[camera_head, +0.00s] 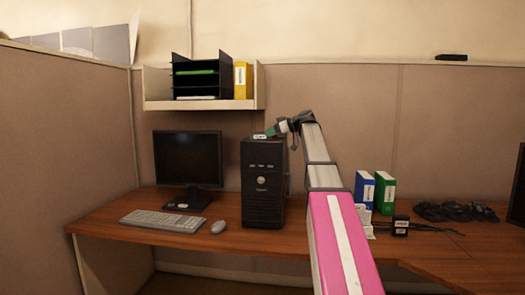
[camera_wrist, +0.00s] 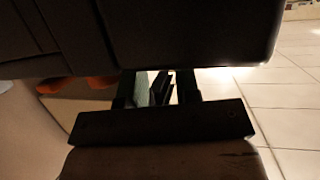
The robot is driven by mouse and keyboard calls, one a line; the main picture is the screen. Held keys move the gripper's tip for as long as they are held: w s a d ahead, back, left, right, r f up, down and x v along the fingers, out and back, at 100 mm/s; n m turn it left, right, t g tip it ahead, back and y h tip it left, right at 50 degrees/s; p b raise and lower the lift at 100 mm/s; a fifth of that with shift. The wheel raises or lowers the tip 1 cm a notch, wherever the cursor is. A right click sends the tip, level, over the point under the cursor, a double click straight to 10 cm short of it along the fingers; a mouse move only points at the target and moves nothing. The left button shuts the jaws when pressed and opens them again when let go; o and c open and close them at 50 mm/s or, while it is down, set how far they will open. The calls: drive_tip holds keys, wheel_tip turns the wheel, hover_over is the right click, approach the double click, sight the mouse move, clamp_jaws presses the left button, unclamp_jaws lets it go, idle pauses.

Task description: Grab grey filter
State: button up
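I cannot pick out a grey filter for certain in either view. A small pale item (camera_head: 259,136) shows on top of the black computer tower (camera_head: 262,190) in the head view, too small to identify. My gripper (camera_head: 272,131) is at the tower's top, right beside this item; I cannot tell whether they touch. In the wrist view my gripper (camera_wrist: 160,88) is dark, with a greenish strip and a dark blue piece showing between its sides. A large dark body fills the top of that view. Whether the fingers hold anything is unclear.
The tower stands on a wooden desk (camera_head: 225,243) with a monitor (camera_head: 188,159), keyboard (camera_head: 162,220) and mouse (camera_head: 218,227) to its left. A shelf (camera_head: 200,104) hangs behind. Blue (camera_head: 364,187) and green (camera_head: 384,192) binders and dark items (camera_head: 455,211) stand right.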

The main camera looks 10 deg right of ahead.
drive_tip(key=shift+x, duration=1.15)
clamp_jaws()
